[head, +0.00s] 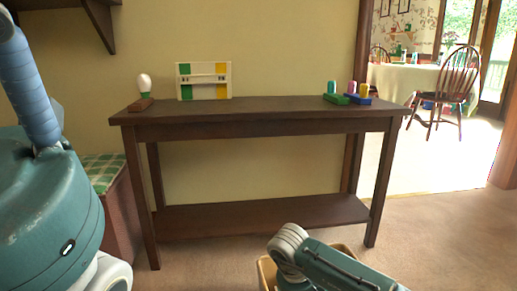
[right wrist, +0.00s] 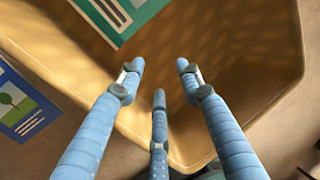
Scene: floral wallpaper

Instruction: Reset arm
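My right arm (head: 335,266) reaches in at the bottom of the head view, beside a tan bin (head: 265,272) on the floor. In the right wrist view my right gripper (right wrist: 159,76) has its blue fingers spread apart with nothing between them. It is over the tan bin (right wrist: 235,45). My left arm fills the left edge of the head view. A blue segmented finger (head: 30,85) shows there, but the rest of the left gripper is out of frame.
A dark wooden table (head: 270,118) holds a white, green and yellow box (head: 203,92), a white bulb-like item (head: 144,84) and small colored blocks (head: 345,97). Carpet at right is clear.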

